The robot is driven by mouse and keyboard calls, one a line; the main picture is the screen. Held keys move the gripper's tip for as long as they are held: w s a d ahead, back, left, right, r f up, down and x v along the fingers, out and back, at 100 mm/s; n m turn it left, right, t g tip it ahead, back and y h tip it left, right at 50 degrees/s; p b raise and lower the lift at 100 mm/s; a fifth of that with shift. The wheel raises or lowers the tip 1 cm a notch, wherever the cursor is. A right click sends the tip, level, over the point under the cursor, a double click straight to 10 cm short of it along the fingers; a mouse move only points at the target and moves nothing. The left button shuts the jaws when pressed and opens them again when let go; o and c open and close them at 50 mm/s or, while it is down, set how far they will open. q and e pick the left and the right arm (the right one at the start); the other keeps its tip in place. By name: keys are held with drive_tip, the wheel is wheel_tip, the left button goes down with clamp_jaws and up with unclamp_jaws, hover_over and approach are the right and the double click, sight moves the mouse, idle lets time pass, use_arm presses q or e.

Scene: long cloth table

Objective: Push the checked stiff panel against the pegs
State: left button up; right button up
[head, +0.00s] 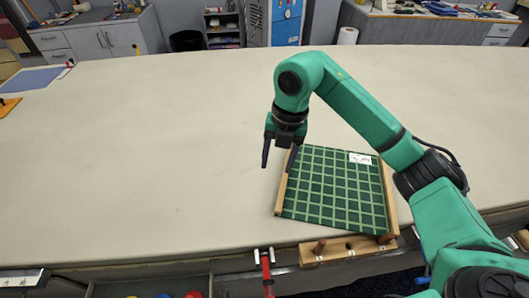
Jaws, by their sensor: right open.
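The checked stiff panel (335,205), dark green with light green lines and a white label near its far right corner, lies at the front right of the table. Its near edge is close to a wooden block (348,252) at the table's front edge, with one wooden peg (320,246) at the left and another (386,238) at the right. I cannot tell whether the panel touches either peg. My right gripper (279,161) is open, fingers pointing down, at the panel's far left corner; one finger is near that corner, the other over bare cloth. My left gripper is out of view.
Wooden strips show along the panel's left (281,193) and right (390,199) sides. A red clamp (265,263) sits at the front edge, left of the block. A blue mat (36,78) lies far left. The cloth table (140,150) is clear left of the panel.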

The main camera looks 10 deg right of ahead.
drive_tip(key=d+m+h, duration=0.1)
drive_tip(key=d+h, duration=0.1)
drive_tip(key=p, duration=0.2)
approach(282, 193)
drive_tip(key=shift+y, duration=0.3)
wheel_tip(282, 193, down, 8)
drive_tip(key=shift+s+d+r, duration=0.15)
drive_tip(key=shift+r, duration=0.05)
drive_tip(key=shift+f, duration=0.45)
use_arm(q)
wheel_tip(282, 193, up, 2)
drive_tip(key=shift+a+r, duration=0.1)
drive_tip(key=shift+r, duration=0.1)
use_arm(e)
clamp_jaws()
idle(0.5)
